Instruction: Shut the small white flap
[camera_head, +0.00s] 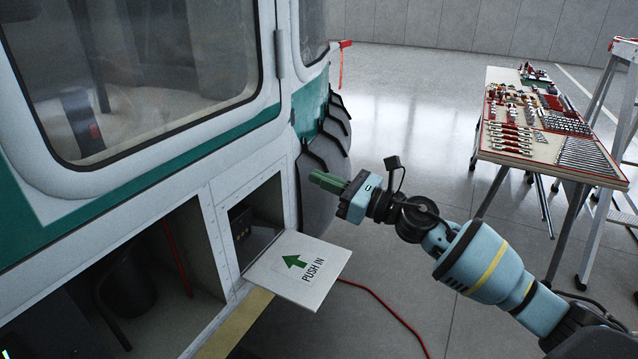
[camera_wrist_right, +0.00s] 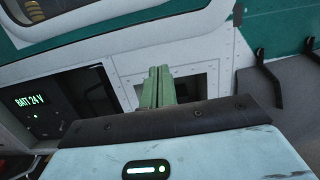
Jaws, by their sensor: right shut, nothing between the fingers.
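The small white flap (camera_head: 300,270) hangs open on the side of the helicopter, sticking out roughly level below a small square opening (camera_head: 252,222). Its face shows a green arrow and the words PUSH IN. My right gripper (camera_head: 318,180) has green fingers, shut and empty. In the head view it appears above the flap and to the right of the opening, apart from the flap. In the right wrist view the shut fingers (camera_wrist_right: 158,82) point toward the helicopter's white side; I cannot make out the flap there. My left gripper is not in view.
A larger open bay (camera_head: 150,270) lies left of the flap. A lit BATT 24 V display (camera_wrist_right: 28,102) shows in the wrist view. A red cable (camera_head: 390,312) lies on the floor. A tool table (camera_head: 545,145) and a ladder (camera_head: 612,110) stand at right.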

